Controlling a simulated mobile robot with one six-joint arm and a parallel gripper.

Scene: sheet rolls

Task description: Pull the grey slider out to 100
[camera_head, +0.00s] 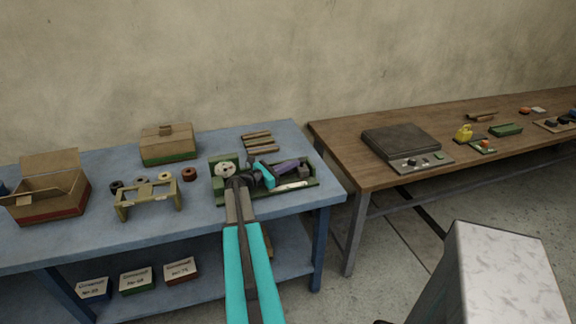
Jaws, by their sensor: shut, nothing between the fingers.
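A green fixture (312,184) lies at the right end of the blue table, with a white round dial (225,169) at its left and a pale strip (291,185) along its front. A small grey block (307,171), which looks like the grey slider, sits near its right end; its marks are too small to read. My gripper (268,176) is shut and empty, low over the middle of the fixture and left of the grey block. My dark wrist hides part of the fixture. I cannot tell whether my gripper touches anything there.
A purple-grey piece (287,166) lies beside my gripper. Brown bars (258,141) lie behind the fixture. A tan stand (148,197), several small rings and cartons (168,145) are to the left. A wooden table (340,150) stands to the right across a gap.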

